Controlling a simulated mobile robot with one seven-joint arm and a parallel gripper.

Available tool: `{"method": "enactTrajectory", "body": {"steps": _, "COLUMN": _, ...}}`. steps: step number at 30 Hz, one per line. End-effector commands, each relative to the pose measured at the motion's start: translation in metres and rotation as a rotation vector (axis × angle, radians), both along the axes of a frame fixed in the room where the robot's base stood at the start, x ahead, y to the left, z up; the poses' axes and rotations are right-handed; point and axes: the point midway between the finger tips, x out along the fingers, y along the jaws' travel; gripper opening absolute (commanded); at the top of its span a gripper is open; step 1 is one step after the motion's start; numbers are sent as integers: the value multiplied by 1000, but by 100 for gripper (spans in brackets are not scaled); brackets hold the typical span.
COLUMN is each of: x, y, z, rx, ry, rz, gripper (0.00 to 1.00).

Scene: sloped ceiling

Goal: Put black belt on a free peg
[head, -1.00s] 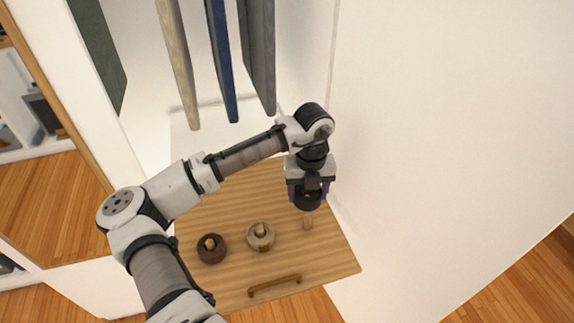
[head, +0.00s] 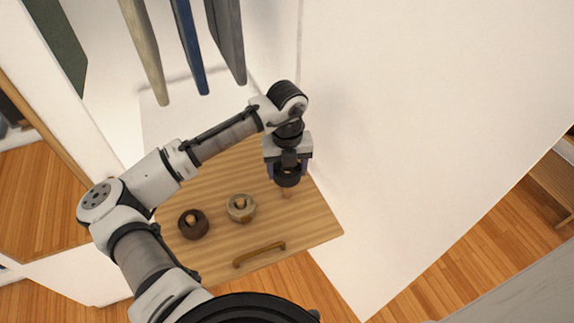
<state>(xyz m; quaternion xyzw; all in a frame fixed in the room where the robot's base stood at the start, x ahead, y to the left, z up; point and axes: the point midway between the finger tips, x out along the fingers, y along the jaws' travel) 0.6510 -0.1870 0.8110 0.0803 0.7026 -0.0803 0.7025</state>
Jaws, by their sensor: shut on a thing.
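The black belt (head: 287,179) is a dark coil held in my gripper (head: 287,172), which is shut on it. The free wooden peg (head: 287,194) stands at the right of the light wooden board (head: 215,179). The belt is right above the peg in the head view and seems to overlap its top; I cannot tell whether they touch or the peg enters the coil. A brown coiled belt (head: 193,231) is around the left peg (head: 192,218). A beige coiled belt (head: 241,214) is around the middle peg (head: 240,203).
The board has a brass-coloured handle (head: 259,255) at its front edge. A white wall panel (head: 350,170) stands close to the right of my gripper. Several hanging garments, including a blue one (head: 190,50), are above and behind my arm.

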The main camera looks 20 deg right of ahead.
Motion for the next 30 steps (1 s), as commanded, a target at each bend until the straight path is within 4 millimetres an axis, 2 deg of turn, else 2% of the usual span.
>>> {"method": "enactTrajectory", "body": {"steps": 30, "x": 0, "y": 0, "z": -72, "rx": 0, "ry": 2, "rz": 1, "gripper": 37}}
